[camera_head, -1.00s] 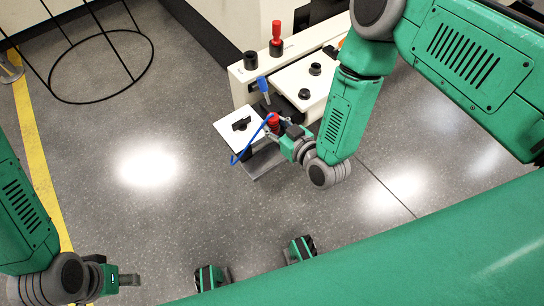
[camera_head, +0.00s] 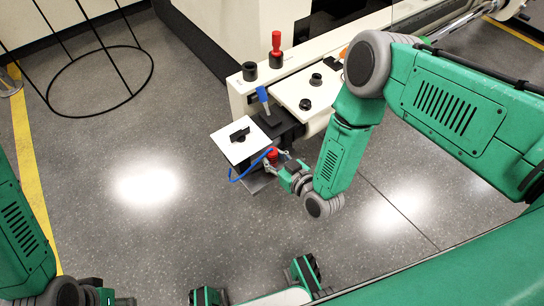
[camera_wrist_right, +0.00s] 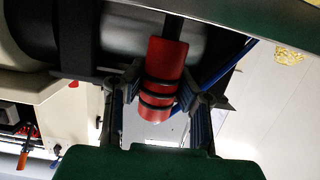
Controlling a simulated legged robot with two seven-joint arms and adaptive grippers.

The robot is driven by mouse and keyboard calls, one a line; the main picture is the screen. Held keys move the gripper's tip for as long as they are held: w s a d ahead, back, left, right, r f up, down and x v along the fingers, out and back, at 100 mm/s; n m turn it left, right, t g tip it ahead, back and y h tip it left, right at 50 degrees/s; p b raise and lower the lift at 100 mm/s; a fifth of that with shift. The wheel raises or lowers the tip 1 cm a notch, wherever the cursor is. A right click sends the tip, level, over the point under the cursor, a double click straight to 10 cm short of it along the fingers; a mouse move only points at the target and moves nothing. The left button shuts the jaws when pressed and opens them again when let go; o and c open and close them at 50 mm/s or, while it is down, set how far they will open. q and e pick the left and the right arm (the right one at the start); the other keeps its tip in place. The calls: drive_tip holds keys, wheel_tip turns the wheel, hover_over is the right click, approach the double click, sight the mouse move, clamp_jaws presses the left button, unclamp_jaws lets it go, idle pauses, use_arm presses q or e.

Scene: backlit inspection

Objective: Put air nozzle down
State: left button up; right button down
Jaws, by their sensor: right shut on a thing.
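The air nozzle appears as a red cylinder (camera_head: 272,154) with a blue hose (camera_head: 236,179) looping to its left. In the right wrist view the red nozzle (camera_wrist_right: 161,75) has black rings and sits between both fingers. My right gripper (camera_head: 279,158) is shut on it, beside the right edge of a white square panel with a black knob (camera_head: 239,144). I cannot tell whether the nozzle touches anything below; its lower end is partly hidden. My left gripper (camera_head: 122,301) is cut off at the bottom left edge, and its opening does not show.
A white machine (camera_head: 240,92) stands behind, with black knobs, a red-topped handle (camera_head: 276,43) and a blue-handled piece (camera_head: 262,95). A black wire ring frame (camera_head: 100,113) stands at the upper left. The grey floor (camera_head: 130,235) in front is clear.

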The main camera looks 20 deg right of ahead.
drive_tip(key=shift+f, duration=0.15)
drive_tip(key=c, duration=1.3)
unclamp_jaws()
drive_tip(key=shift+r, duration=0.2)
drive_tip(key=shift+s+d+r, duration=0.1)
drive_tip(key=shift+s, duration=0.2)
drive_tip(key=p+v, duration=0.4)
drive_tip(key=v, duration=0.7)
drive_tip(key=shift+s+p, duration=0.15)
drive_tip(key=shift+p, duration=0.2)
